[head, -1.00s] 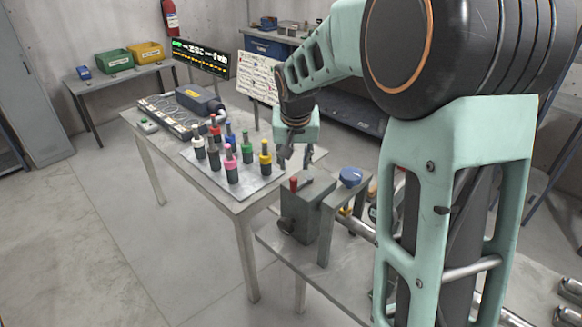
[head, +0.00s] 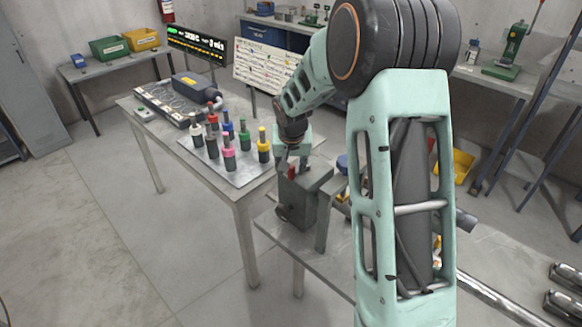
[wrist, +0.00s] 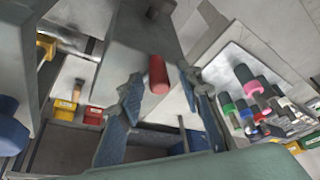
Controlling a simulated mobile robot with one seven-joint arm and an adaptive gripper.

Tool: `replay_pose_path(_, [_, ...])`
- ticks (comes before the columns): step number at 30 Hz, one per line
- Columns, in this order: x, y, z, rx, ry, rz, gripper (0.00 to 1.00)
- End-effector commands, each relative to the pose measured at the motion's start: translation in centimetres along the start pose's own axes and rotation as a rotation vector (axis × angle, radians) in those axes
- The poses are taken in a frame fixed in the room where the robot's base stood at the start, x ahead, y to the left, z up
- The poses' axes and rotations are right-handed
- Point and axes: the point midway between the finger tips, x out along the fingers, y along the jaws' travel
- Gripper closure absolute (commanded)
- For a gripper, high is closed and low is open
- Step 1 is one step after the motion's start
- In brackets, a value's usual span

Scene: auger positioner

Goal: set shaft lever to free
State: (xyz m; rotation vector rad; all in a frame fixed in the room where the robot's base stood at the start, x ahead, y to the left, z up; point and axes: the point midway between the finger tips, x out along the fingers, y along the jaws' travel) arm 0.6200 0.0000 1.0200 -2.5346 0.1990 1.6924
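The red lever (head: 291,173) stands on the grey box (head: 309,199) on the front bench. I take it to be the shaft lever; no label on it is readable. In the wrist view the red lever (wrist: 158,75) lies between the tips of my gripper (wrist: 162,84), whose blue fingers are spread apart with gaps on both sides. In the head view my gripper (head: 292,164) is right at the lever, and its fingers are partly hidden.
A blue knob (head: 342,163) sits close right of the box, partly behind my arm. The table (head: 232,190) to the left carries a plate with several coloured-top tools (head: 228,152). A long metal shaft (head: 490,285) lies at the lower right.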

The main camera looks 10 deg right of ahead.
Motion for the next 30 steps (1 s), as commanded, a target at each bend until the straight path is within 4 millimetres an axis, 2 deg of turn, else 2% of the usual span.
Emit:
replay_pose_path(3, [-0.01,0.01,0.00,0.000,0.000,0.000,0.68])
replay_pose_path(12, [-0.02,0.02,0.01,0.000,0.000,0.000,1.00])
replay_pose_path(30, [0.41,-0.37,-0.16,0.052,0.001,0.023,1.00])
